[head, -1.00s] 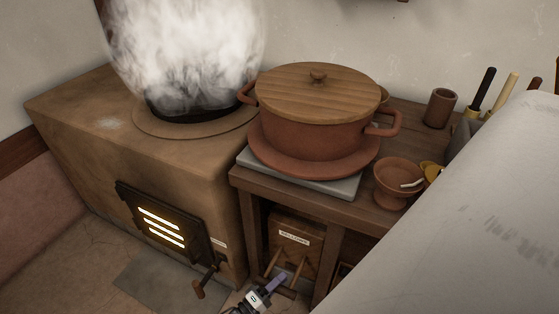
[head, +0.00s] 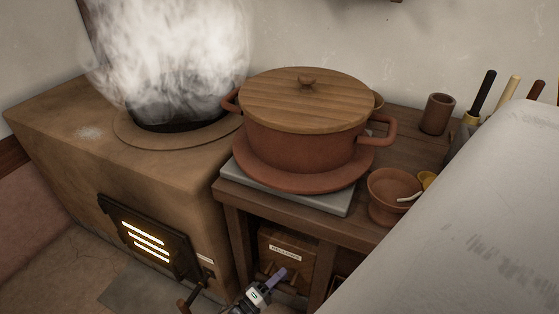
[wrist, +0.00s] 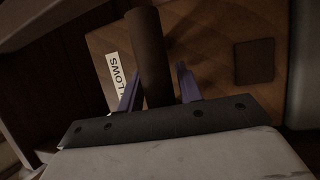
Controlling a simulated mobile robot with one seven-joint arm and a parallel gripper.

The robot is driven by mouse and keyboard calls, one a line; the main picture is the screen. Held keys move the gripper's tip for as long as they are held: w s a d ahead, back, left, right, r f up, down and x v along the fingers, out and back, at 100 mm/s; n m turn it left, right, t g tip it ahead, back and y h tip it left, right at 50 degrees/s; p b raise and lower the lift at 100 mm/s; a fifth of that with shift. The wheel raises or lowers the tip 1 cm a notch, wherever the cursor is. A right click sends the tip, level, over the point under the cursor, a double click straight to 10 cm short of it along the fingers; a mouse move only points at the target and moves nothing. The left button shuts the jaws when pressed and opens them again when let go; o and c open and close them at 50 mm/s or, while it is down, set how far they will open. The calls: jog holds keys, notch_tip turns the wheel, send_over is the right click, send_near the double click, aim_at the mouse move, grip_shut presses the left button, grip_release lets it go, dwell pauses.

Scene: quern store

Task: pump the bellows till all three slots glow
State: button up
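The stove door (head: 112,207) has three slots (head: 145,239), and all three glow bright yellow-white. The bellows box (head: 300,263), with its paper label, stands under the wooden counter; the label (wrist: 117,80) also shows in the wrist view. My gripper (head: 281,274) is low in front of the box. In the wrist view, a brown rounded handle (wrist: 151,50) stands between my two purple fingers (wrist: 159,85). The fingers look slightly apart from it, with a narrow gap on the right; firm contact does not show.
Thick white steam (head: 170,50) rises over the round opening of the clay stove (head: 60,140). A lidded clay pot (head: 300,145) stands on a grey slab on the counter (head: 240,199). A small bowl (head: 392,205) and a cup (head: 438,113) stand to its right. My pale arm covers the lower right.

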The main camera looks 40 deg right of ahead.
jog(key=shift+o, duration=1)
jog(key=a+f, duration=0.2)
jog(key=a, duration=1.1)
jog(key=shift+a+f, duration=0.2)
jog(key=shift+a, duration=0.1)
